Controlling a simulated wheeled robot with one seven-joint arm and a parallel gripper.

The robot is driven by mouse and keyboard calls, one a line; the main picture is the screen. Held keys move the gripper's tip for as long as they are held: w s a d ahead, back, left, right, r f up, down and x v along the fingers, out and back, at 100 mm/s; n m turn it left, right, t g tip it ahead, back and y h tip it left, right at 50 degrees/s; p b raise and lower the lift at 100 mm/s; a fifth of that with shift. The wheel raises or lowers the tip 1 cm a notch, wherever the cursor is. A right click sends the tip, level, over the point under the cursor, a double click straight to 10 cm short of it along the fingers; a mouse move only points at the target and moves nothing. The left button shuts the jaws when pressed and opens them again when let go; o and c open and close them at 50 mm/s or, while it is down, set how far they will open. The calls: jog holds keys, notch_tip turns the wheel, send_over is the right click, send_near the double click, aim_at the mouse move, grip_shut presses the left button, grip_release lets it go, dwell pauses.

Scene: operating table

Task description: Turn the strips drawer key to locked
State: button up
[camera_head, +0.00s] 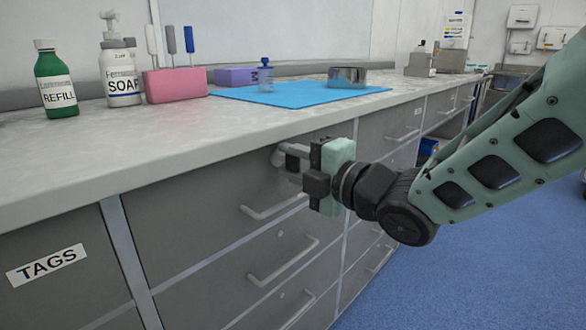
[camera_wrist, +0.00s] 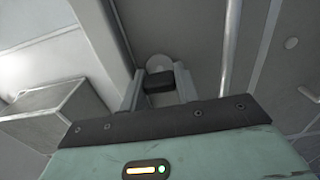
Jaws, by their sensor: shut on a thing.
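My gripper (camera_head: 287,160) is at the front of an upper grey drawer (camera_head: 225,190), just under the counter edge. In the wrist view my gripper (camera_wrist: 159,88) has its two fingers closed on the dark head of a key (camera_wrist: 159,86). The key stands at a round pale lock plate (camera_wrist: 158,63) on the drawer front. The lock plate also shows beside the fingertips in the head view (camera_head: 277,156). The fingers cover much of the key, and I cannot tell which way it is turned. No strips label shows in either view.
Bar handles (camera_head: 272,208) stick out from the drawers below and beside the lock. A TAGS label (camera_head: 46,264) is on the left drawer. The counter (camera_head: 150,150) overhangs above, with bottles, a pink block (camera_head: 175,83) and a blue mat (camera_head: 300,93). The floor (camera_head: 440,285) at right is clear.

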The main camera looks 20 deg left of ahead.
dwell(0.3)
jog(key=o, duration=1)
jog(key=shift+r, duration=0.1)
